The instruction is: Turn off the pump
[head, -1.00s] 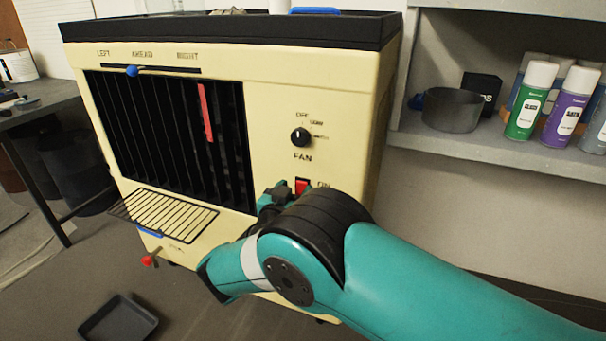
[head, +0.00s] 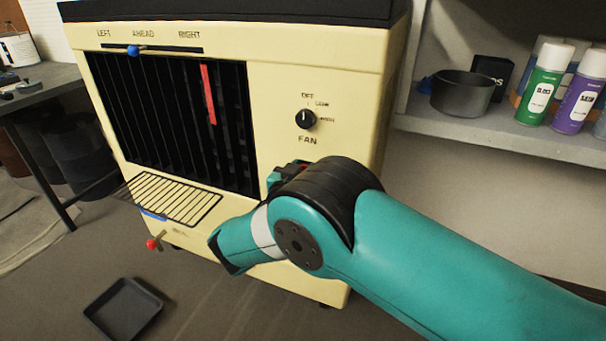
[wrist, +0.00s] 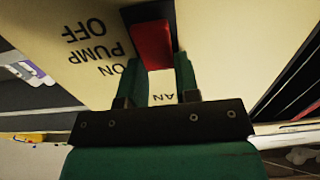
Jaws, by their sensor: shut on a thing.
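The pump switch (wrist: 152,45) is a red rocker in a black frame on the cream cooler's front panel (head: 285,75). The wrist view shows it upside down beside the printed words OFF, PUMP and ON. My gripper (wrist: 162,72) is at the switch, its two green fingers closed on it from either side, nearest the ON end. The fingers are a switch's width apart. In the head view, my gripper (head: 283,178) is at the panel below the FAN knob (head: 305,119), and my arm hides most of the switch. How the rocker is tilted is unclear.
A wire grille (head: 175,197) and a red-handled tap (head: 153,243) stick out at the lower left of the cooler. A black tray (head: 123,308) lies on the floor. A shelf at right holds a dark pot (head: 463,92) and spray cans (head: 541,85).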

